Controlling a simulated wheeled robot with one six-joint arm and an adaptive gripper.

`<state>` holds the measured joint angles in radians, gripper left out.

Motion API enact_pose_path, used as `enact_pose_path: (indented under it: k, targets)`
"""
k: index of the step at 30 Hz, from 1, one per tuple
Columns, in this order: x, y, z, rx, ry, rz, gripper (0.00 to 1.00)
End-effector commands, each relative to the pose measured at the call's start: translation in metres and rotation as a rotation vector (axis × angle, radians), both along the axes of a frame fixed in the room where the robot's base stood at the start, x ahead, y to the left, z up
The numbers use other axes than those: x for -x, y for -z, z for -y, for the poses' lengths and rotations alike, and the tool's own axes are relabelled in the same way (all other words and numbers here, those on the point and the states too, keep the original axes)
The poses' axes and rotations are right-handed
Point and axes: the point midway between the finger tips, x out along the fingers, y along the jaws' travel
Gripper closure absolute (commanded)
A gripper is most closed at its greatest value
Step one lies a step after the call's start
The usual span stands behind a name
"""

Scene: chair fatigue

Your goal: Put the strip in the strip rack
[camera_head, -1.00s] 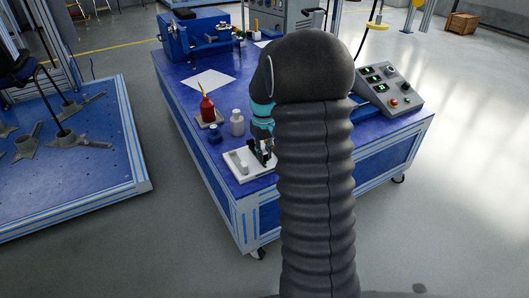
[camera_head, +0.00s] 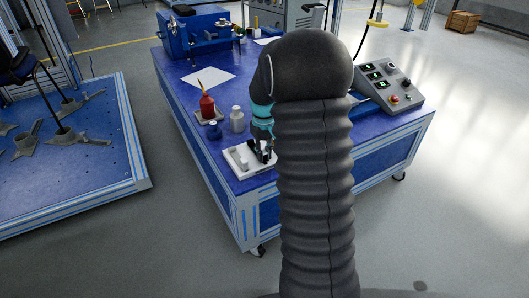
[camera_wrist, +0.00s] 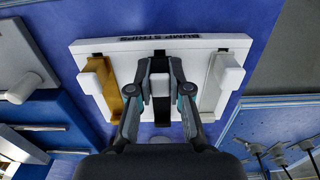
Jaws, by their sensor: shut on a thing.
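The strip rack (camera_wrist: 200,58) is a white tray marked "BUMP STRIPS"; in the head view it lies on the blue table at the near left corner (camera_head: 238,169). In the wrist view a dark strip (camera_wrist: 162,112) lies in line with the rack's middle position. My gripper (camera_wrist: 161,70) is shut on it, one finger on each side, directly over the rack. The fingers hide part of the strip, and I cannot tell whether it is fully seated. In the head view my gripper (camera_head: 263,151) is partly hidden by my arm.
A gold strip (camera_wrist: 131,90) and a grey strip (camera_wrist: 209,95) sit at the rack's left and right sides. A red bottle (camera_head: 207,107), a white bottle (camera_head: 237,122) and a dark blue jar (camera_head: 214,131) stand behind the rack. A control box (camera_head: 388,84) is at the table's right.

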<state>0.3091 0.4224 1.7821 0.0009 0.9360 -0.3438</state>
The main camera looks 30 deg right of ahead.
Motion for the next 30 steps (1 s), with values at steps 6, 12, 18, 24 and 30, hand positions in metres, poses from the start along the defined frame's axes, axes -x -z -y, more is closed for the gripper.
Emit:
enact_pose_path:
  k: [6, 12, 18, 24, 30]
  targets:
    - [0.000, 0.005, 0.000, 0.000, 0.000, 0.000, 1.00]
    - [0.000, 0.005, 0.000, 0.000, 0.000, 0.000, 0.53]
    - [0.000, 0.005, 0.000, 0.000, 0.000, 0.000, 0.53]
    - [0.000, -0.006, 0.000, 0.000, 0.000, 0.001, 0.53]
    - [-0.001, -0.041, 0.000, 0.001, 0.000, 0.004, 0.53]
